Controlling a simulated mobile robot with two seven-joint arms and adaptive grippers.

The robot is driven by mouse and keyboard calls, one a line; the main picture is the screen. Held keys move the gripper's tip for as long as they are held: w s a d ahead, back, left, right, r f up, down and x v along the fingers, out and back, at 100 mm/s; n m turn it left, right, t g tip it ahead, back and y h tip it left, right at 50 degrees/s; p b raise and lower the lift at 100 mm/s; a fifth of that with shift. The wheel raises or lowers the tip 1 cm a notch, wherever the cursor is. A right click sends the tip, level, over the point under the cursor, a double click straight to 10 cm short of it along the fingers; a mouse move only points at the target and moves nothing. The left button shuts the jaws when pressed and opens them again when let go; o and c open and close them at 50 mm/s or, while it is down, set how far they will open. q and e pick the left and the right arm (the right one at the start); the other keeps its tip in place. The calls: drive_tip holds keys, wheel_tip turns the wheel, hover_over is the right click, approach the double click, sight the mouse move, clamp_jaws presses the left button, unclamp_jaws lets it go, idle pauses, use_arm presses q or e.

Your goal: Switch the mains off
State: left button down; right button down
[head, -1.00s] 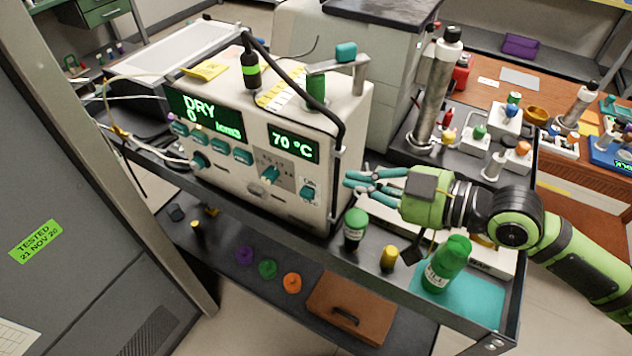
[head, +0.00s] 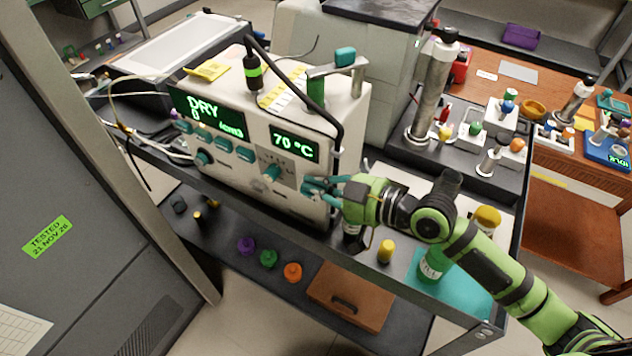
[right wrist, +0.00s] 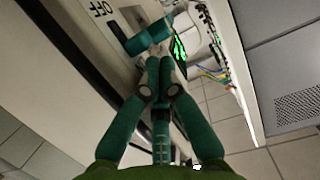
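The mains switch is a teal knob (right wrist: 148,36) in the right wrist view, with the word OFF on the panel beside it. It sits low at the right end of the pale machine's front panel (head: 225,160). In the head view my right gripper largely covers it. My right gripper (head: 312,187) is at the panel there. In the right wrist view its teal fingers (right wrist: 160,66) are together, with their tips right at the knob and nothing visible between them. I cannot tell whether they touch it. My left gripper is not in view.
The machine's displays (head: 293,146) read DRY and 70 °C. A yellow-capped vial (head: 386,251) and a green bottle (head: 432,266) stand on the cart below my right arm. A brown case (head: 350,296) lies on the lower shelf.

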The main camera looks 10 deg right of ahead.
drive_tip(key=shift+f, duration=0.1)
wheel_tip(320, 180, down, 3)
drive_tip(key=b, duration=0.3)
drive_tip(key=shift+r, duration=0.3)
wheel_tip(320, 180, up, 5)
drive_tip(key=p, duration=0.5)
drive_tip(key=f+b+v, duration=0.1)
drive_tip(key=b+v, duration=0.3)
drive_tip(key=v, duration=0.5)
drive_tip(key=shift+s+d+b, duration=0.3)
drive_tip(key=shift+d+b, duration=0.05)
drive_tip(key=shift+b, duration=0.05)
drive_tip(key=shift+r, duration=0.1)
